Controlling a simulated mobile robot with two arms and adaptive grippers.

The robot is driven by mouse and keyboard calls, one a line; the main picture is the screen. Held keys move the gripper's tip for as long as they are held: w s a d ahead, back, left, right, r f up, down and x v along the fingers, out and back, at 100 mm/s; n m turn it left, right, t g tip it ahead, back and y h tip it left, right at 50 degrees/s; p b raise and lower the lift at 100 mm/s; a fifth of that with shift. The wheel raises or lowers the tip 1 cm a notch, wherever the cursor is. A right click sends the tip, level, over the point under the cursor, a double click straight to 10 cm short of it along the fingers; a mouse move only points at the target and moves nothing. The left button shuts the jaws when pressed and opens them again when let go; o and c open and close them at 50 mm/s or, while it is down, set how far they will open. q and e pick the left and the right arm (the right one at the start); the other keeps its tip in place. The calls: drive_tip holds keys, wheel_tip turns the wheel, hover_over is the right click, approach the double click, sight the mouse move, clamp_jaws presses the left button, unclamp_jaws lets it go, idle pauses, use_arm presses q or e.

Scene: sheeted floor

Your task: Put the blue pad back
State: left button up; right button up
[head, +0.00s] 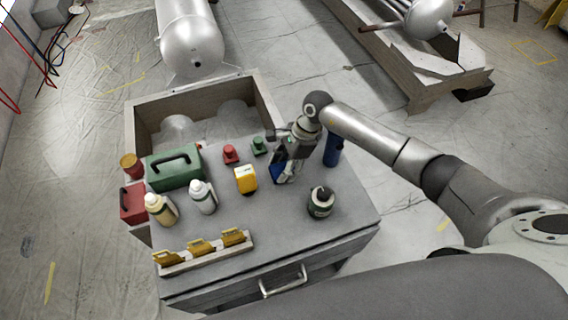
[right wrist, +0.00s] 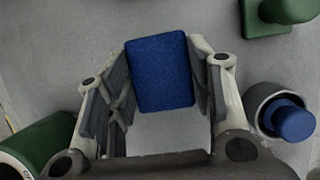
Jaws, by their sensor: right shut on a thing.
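The blue pad (head: 277,172) is between the fingers of my right gripper (head: 287,163), over the right part of the grey worktop (head: 285,235). In the right wrist view the pad (right wrist: 162,73) is a flat, dark blue rounded block. The fingers of my right gripper (right wrist: 162,90) stand on both sides of it, shut on it. I cannot tell whether the pad touches the worktop. My left gripper is not in view.
A yellow block (head: 245,178), red stamp (head: 230,154) and green stamp (head: 259,146) stand left. A green toolbox (head: 174,168) is farther left.

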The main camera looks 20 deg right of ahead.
drive_tip(key=shift+f, duration=0.2)
drive_tip(key=o, duration=1.1)
drive_tip(key=shift+f, duration=0.1)
drive_tip(key=shift+c, duration=0.2)
drive_tip(key=b+v, duration=0.2)
drive_tip(key=v, duration=1)
drive_tip(key=shift+b, duration=0.3)
drive_tip(key=shift+s, duration=0.1)
